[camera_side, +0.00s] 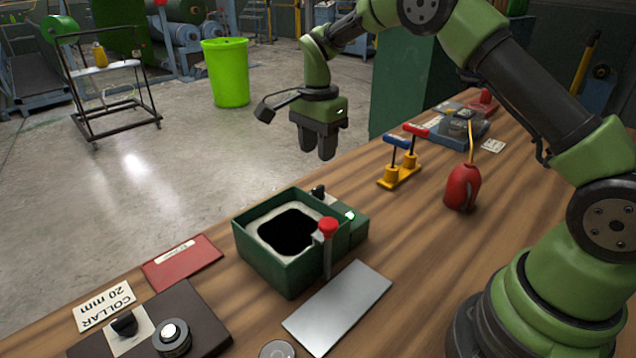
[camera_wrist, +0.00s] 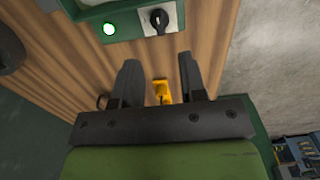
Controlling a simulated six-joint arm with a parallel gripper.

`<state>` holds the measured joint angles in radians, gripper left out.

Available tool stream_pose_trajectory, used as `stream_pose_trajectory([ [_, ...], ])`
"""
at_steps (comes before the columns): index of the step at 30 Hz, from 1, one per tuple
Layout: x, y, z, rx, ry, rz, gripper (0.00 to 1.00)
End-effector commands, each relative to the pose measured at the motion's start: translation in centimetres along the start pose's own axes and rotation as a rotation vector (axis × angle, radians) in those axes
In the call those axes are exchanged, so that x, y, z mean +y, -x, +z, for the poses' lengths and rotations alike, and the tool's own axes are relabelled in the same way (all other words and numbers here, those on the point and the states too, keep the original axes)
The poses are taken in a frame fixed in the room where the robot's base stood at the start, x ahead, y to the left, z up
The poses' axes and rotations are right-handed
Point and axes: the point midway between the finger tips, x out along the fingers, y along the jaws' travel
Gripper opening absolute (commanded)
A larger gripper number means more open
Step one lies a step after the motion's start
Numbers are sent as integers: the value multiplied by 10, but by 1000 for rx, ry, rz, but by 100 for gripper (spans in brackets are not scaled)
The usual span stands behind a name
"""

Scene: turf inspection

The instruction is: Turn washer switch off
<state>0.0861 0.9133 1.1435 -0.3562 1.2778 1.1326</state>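The washer is a green open-topped box (camera_side: 262,262) with a dark opening, standing on the wooden bench. A black rotary switch (camera_side: 318,192) sits on its far side, and a lit green lamp (camera_side: 350,215) is beside it. In the wrist view the switch (camera_wrist: 159,20) is on a pale plate, its handle roughly upright in the picture, with the glowing green lamp (camera_wrist: 109,28) to its left. My gripper (camera_side: 316,152) hangs above and behind the box, fingers down, apart from the switch. In the wrist view my gripper (camera_wrist: 160,65) is open and empty.
A red-topped lever (camera_side: 328,228) rises at the box's near right side. A metal plate (camera_side: 338,305) lies in front. Yellow clamps with blue and red handles (camera_side: 399,175) and a red oil can (camera_side: 462,187) stand to the right. A dark block with knobs (camera_side: 190,325) is front left.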

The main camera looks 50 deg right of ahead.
Motion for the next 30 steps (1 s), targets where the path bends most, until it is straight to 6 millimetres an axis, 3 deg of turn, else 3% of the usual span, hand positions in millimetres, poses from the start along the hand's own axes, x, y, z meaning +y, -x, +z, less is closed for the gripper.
stream_pose_trajectory([
  [12,1,-72,0,-1,3,2,38],
  [18,1,-85,0,-2,3,-1,38],
  [25,0,-85,0,-2,3,-2,38],
  [26,0,-85,0,-2,3,-2,36],
  [30,0,-85,0,-2,3,-2,4],
])
